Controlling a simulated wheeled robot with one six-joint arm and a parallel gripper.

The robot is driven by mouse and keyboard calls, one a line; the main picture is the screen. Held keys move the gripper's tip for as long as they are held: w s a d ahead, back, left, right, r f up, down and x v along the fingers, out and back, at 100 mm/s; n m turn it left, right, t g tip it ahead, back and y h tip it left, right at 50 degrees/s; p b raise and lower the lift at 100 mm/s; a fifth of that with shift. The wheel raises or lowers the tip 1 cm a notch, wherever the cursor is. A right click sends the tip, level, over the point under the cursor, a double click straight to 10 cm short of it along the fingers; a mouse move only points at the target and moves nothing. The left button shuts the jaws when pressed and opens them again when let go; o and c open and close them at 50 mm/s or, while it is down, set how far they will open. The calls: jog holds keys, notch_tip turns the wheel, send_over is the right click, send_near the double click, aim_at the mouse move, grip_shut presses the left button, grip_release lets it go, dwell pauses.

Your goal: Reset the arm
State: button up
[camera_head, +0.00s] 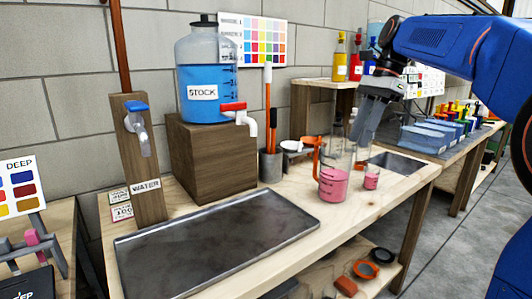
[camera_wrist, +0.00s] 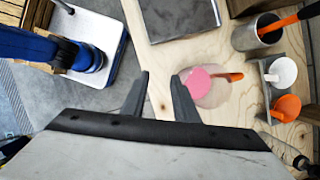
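My gripper (camera_head: 366,128) hangs fingers-down above the wooden workbench, over a measuring jug and a small glass. In the wrist view its two dark fingers (camera_wrist: 160,82) stand apart, with bare bench visible between them and nothing held. The clear jug (camera_head: 334,178) has an orange handle and pink liquid in it. It also shows in the wrist view (camera_wrist: 208,88), just right of the fingers. The small glass (camera_head: 371,179) holds a little pink liquid and stands right of the jug. I cannot make out this glass clearly in the wrist view.
A shallow metal tray (camera_head: 220,245) lies on the bench's front. A blue STOCK dispenser (camera_head: 206,80) stands on a wooden block (camera_head: 210,160). A WATER tap post (camera_head: 139,165) is at left. A tool cup (camera_head: 270,166) stands behind the jug. A second table (camera_head: 440,150) lies at right.

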jog(key=s+d+f+n+t+h, duration=0.2)
jog(key=s+f+n, duration=0.5)
jog(key=s+f, duration=0.7)
jog(key=s+d+f+n+t+h, duration=0.1)
jog(key=s+d+f+n+t, duration=0.1)
jog(key=s+f+n, duration=0.6)
jog(key=s+f+t, duration=0.1)
jog(key=s+f, duration=0.5)
jog(key=f, duration=0.1)
jog(key=shift+s+n+t+h, duration=0.2)
jog(key=shift+n+t+h, duration=0.1)
jog(key=shift+t+h, duration=0.1)
